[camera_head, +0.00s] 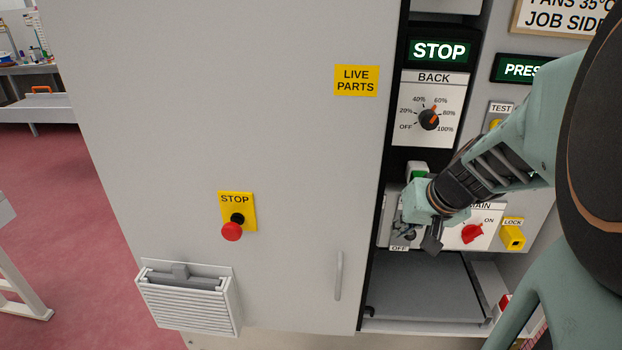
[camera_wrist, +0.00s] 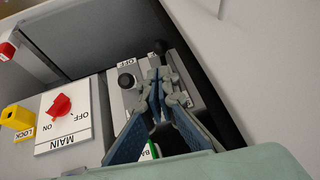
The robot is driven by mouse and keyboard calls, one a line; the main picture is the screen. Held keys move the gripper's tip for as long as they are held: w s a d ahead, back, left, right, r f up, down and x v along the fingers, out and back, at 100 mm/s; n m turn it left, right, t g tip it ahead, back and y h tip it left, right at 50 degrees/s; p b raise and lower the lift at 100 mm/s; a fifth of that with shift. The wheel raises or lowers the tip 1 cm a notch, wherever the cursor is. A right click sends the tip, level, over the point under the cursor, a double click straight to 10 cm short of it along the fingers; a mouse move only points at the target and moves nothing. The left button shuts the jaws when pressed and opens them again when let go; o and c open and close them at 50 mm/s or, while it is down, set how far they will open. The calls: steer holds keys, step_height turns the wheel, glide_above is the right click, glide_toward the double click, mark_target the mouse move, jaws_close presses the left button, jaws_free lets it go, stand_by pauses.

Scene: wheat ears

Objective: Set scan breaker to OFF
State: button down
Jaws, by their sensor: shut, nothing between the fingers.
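A grey breaker panel with a printed OFF label (camera_head: 398,248) sits low in the cabinet's dark column. No "scan" name is readable on it. My gripper (camera_head: 413,230) is in front of this panel and hides much of it. In the wrist view the gripper (camera_wrist: 158,78) is shut and empty, its fingertips over the panel. There the panel shows its OFF label (camera_wrist: 127,63), a round black part (camera_wrist: 127,82) and a black-ended handle (camera_wrist: 160,47) close beyond the fingertips. I cannot tell whether the fingers touch the handle, nor its setting.
Right of the panel are the red MAIN knob (camera_head: 472,233) and a yellow LOCK piece (camera_head: 513,236). Above is the BACK dial (camera_head: 429,119). A grey shelf (camera_head: 430,285) lies below. The cabinet door (camera_head: 290,150) at left carries a red STOP button (camera_head: 231,231).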

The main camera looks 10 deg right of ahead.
mark_target(375, 253)
steer(key=b+x, duration=0.2)
steer(key=x, duration=1.2)
steer(key=shift+d, duration=0.1)
steer(key=shift+f+b, duration=0.1)
steer(key=shift+b, duration=0.35)
steer(key=shift+f+b, duration=0.3)
steer(key=shift+b, duration=0.75)
steer(key=shift+f+t+b, duration=0.1)
steer(key=shift+t+b, duration=0.2)
steer(key=shift+b, duration=0.8)
steer(key=f+t+b, duration=0.1)
steer(key=b, duration=1)
steer(key=shift+s+f+t+h+b, duration=0.15)
steer(key=shift+f+t+h+b, duration=0.15)
steer(key=shift+r, duration=0.15)
